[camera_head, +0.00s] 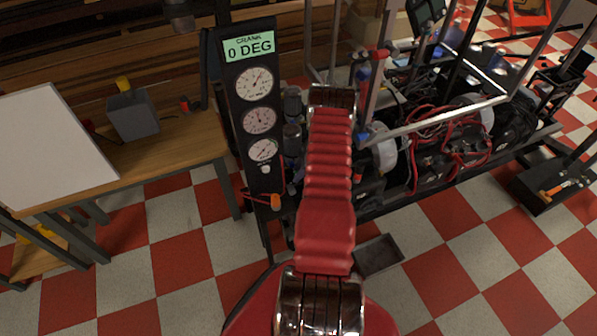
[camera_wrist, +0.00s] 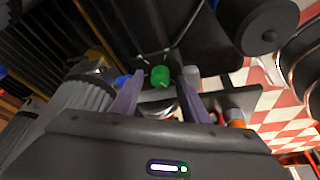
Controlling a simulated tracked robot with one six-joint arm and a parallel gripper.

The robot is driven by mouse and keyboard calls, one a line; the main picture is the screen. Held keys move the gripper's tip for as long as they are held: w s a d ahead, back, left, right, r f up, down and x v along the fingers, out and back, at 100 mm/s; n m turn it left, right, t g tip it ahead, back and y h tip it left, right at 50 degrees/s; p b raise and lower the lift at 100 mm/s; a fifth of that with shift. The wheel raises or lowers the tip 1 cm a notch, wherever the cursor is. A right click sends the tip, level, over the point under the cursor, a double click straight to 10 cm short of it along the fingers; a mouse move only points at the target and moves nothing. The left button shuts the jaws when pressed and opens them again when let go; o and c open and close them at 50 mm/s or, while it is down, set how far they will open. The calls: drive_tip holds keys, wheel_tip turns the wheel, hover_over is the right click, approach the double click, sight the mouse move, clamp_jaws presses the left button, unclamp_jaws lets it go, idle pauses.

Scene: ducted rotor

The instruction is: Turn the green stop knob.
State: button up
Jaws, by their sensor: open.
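The green stop knob (camera_wrist: 160,76) shows in the wrist view as a small bright green piece, near the dark panel at the top. My gripper (camera_wrist: 159,84) is open, with one finger left of the knob and one right of it in the picture. A gap shows between the knob and each finger. I cannot tell how deep the knob sits between the fingertips. In the head view my red arm reaches toward the machine, and the knob and gripper are hidden.
A gauge panel (camera_head: 256,110) with a green display reading "CRANK 0 DEG" (camera_head: 249,47) stands left of my arm. The engine frame with red cables (camera_head: 455,140) is to the right. A wooden bench (camera_head: 180,147) with a whiteboard (camera_head: 50,150) is left. A dark tray (camera_head: 378,254) lies low.

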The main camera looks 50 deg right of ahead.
drive_tip(key=shift+c, duration=0.3)
drive_tip(key=c, duration=1)
drive_tip(key=shift+m, duration=0.4)
drive_tip(key=m+h, duration=0.1)
drive_tip(key=m, duration=0.1)
drive_tip(key=m+h, duration=0.1)
drive_tip(key=m, duration=0.2)
drive_tip(key=shift+s+a+t, duration=0.1)
drive_tip(key=shift+a+t, duration=0.05)
drive_tip(key=shift+t, duration=0.25)
drive_tip(key=shift+a+m+h, duration=0.1)
drive_tip(key=shift+m+h, duration=0.9)
drive_tip(key=shift+m, duration=1.7)
drive_tip(key=o, duration=1.1)
drive_tip(key=shift+c, duration=0.2)
